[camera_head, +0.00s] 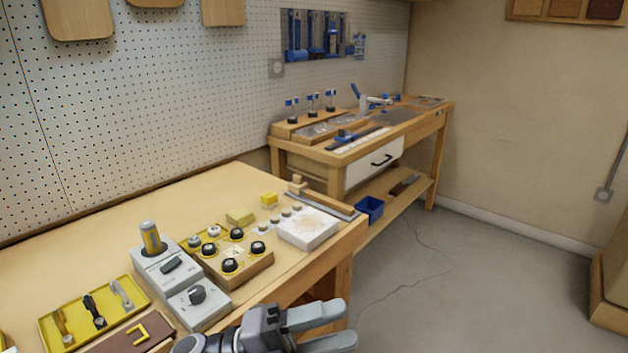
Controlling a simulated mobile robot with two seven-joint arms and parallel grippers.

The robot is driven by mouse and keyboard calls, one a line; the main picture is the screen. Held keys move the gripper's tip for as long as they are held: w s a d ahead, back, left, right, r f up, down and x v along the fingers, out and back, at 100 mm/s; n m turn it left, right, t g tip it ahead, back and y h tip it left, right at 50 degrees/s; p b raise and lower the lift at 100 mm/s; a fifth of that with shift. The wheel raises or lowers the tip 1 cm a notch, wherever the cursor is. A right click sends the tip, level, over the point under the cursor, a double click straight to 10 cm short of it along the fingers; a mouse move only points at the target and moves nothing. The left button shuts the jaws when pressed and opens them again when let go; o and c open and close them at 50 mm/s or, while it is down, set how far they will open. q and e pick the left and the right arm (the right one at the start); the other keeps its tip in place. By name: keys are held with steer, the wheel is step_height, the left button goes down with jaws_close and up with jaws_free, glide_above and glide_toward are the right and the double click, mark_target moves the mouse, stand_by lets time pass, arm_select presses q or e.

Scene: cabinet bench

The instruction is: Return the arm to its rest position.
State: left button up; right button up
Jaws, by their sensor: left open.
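My left gripper (338,328) shows at the bottom of the head view, in front of the near bench's right front corner. Its two grey fingers point right and stand apart, with nothing between them. The rest of my left arm is cut off by the lower edge of the picture. My right gripper is not in the picture.
The near wooden bench (110,225) carries a grey device (165,265), a wooden block with black knobs (245,267), a yellow tray (75,318) and a white block (307,229). A second bench (437,118) with a drawer stands behind. The floor (470,280) at right is clear.

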arm_select(q)
steer(key=w+a+f+n+t+y+p, duration=0.1)
steer(key=a+f+n+t+y, duration=0.55)
steer(key=n, duration=0.55)
steer(key=w+a+f+n+t+y+p, duration=0.1)
steer(key=a+f+n+t+y+p, duration=0.1)
steer(key=a+f+n+t+y, duration=0.75)
steer(key=s+a+f+n+g+y, duration=0.1)
steer(key=s+a+f+n+g, duration=0.2)
steer(key=s+f+n, duration=0.1)
steer(key=s+a+f+n+g+y+p, duration=0.1)
steer(key=s+a+f+n+g+y, duration=0.1)
steer(key=s, duration=0.7)
step_height(320, 180, down, 2)
steer(key=a+n+g, duration=0.1)
steer(key=n+g, duration=0.1)
steer(key=n, duration=0.1)
steer(key=shift+a+f+n, duration=0.2)
steer(key=shift+n, duration=0.15)
